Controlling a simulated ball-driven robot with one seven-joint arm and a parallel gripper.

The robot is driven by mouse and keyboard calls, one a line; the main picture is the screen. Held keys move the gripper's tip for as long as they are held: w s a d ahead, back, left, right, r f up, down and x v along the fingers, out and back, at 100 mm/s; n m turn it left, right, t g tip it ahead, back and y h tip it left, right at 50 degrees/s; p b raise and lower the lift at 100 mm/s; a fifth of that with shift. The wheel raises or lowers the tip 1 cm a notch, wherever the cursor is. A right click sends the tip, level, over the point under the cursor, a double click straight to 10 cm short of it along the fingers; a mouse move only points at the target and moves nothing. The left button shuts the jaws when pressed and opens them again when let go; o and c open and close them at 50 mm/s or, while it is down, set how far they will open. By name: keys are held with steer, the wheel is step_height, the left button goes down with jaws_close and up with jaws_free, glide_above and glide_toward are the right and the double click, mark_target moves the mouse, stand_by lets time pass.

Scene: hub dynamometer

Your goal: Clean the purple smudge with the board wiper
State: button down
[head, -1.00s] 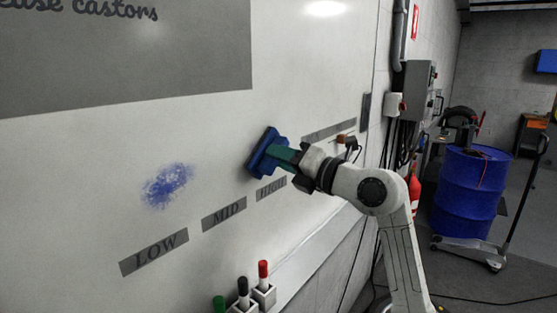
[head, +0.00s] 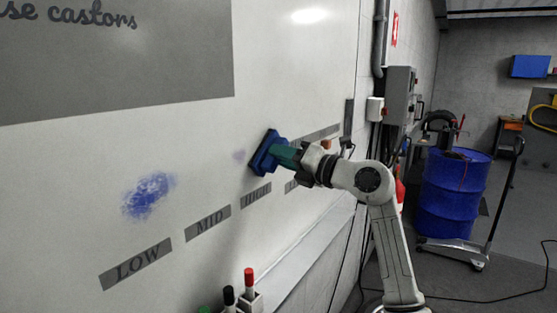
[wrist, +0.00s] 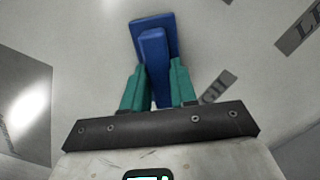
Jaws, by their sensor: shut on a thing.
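The blue board wiper (head: 266,154) is held at the whiteboard (head: 205,140), its dark pad facing the board; I cannot tell whether it touches. My gripper (head: 290,157), with teal fingers, is shut on the wiper's handle. The wrist view shows the wiper (wrist: 153,48) between both fingertips (wrist: 153,85). A larger, denser blue-violet smudge (head: 148,195) lies farther left, above the LOW label. Whatever is behind the pad is hidden.
Grey labels LOW (head: 137,263), MID (head: 208,223) and others run along the lower board. A marker holder (head: 250,299) with red and black markers is on the ledge below. A blue drum (head: 452,192) on a trolley stands to the right.

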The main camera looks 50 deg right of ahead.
steer(key=shift+d, duration=0.15)
steer(key=shift+s+a, duration=0.1)
steer(key=shift+a, duration=5.3)
steer(key=s, duration=0.6)
steer(key=shift+d, duration=0.25)
steer(key=shift+s, duration=0.2)
steer(key=shift+s, duration=1.35)
